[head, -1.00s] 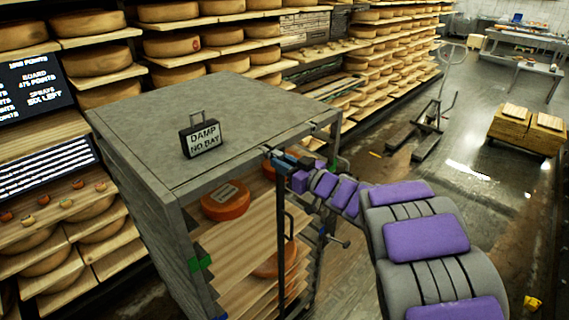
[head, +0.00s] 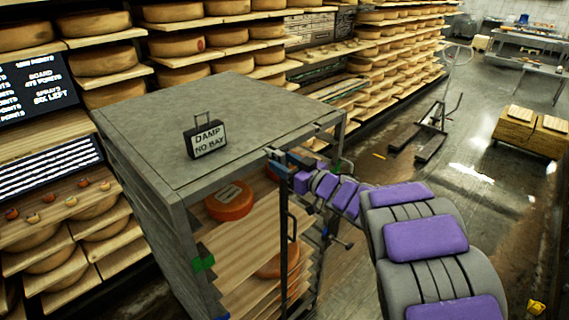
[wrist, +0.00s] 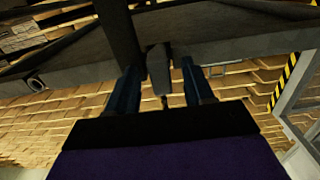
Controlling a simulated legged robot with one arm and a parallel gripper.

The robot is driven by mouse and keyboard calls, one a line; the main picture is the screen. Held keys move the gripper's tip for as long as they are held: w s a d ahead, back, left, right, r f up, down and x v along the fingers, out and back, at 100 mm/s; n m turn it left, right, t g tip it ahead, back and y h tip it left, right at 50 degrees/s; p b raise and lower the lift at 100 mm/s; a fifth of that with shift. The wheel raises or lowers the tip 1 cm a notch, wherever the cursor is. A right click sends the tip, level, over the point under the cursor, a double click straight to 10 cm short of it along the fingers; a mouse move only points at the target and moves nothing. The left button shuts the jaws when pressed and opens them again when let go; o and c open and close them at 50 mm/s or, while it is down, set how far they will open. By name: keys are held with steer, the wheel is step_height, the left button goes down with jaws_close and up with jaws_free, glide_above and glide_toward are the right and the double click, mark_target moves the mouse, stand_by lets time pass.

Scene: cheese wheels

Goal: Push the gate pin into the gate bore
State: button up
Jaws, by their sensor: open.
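My gripper (head: 279,160) is at the front top edge of the grey rack (head: 245,95), at the upper end of a dark upright gate bar (head: 284,245). In the wrist view my gripper (wrist: 159,66) has its two blue-grey fingers apart. A grey blocky piece (wrist: 158,68) with a thin tip stands between them, beside the dark upright bar (wrist: 118,35). It may be the gate pin; I cannot tell whether the fingers touch it. A round hole or ring (wrist: 36,84) shows at left on the dark beam; I cannot tell whether it is the gate bore.
Orange cheese wheels (head: 229,201) sit on the rack's boards. A sign reading "DAMP NO BAY" (head: 206,139) stands on top. Shelves of cheese (head: 100,60) line the left and back. A pallet truck (head: 432,135) and wooden boxes (head: 530,131) stand on open floor at right.

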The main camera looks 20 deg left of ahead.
steer(key=v, duration=1.7)
